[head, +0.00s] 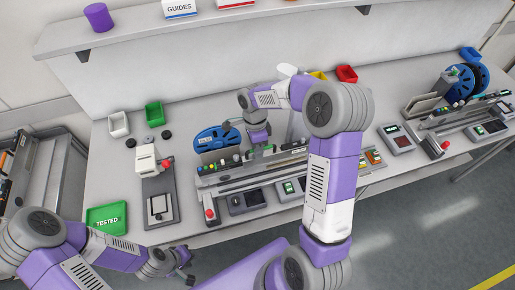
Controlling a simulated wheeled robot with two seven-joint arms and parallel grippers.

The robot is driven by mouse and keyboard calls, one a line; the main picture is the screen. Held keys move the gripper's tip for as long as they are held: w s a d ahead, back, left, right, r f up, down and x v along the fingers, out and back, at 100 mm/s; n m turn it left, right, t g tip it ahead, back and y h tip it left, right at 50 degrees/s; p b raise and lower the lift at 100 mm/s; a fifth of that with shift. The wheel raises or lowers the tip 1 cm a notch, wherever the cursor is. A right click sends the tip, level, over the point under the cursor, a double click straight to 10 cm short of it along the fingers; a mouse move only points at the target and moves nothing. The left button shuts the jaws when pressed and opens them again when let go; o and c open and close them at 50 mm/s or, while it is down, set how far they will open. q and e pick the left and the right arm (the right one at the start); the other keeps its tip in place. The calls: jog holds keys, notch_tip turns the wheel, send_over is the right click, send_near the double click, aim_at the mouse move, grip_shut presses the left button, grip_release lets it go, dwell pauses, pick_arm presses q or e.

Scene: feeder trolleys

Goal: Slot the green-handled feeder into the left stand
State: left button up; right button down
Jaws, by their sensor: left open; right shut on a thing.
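My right gripper (262,143) reaches down over the back of the left stand (232,185), the bench stand in the middle with a row of small coloured parts. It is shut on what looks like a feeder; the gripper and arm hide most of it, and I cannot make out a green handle. A blue reel (210,140) stands just left of this gripper, at the stand's back left. I cannot tell whether the held thing touches the stand. My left gripper (183,268) is open and empty in front of the bench, low in the picture.
A second stand (450,125) with blue reels (468,82) is at the right. A green TESTED tray (106,217), a grey test device (160,208) and green (154,113) and white (119,124) bins are on the left. A shelf (230,17) runs along the back.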

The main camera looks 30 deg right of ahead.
jog(key=shift+f, duration=0.25)
dwell(0.8)
jog(key=shift+s+d, duration=0.15)
jog(key=shift+d, duration=0.55)
jog(key=shift+s+d, duration=0.1)
jog(key=shift+d, duration=0.55)
jog(key=c, duration=1)
grip_release()
jog(key=shift+s, duration=0.1)
jog(key=r, duration=0.2)
jog(key=w+r, duration=0.1)
jog(key=r, duration=0.4)
jog(key=shift+w+d+r, duration=0.15)
jog(key=shift+w+r, duration=0.05)
jog(key=shift+w, duration=0.05)
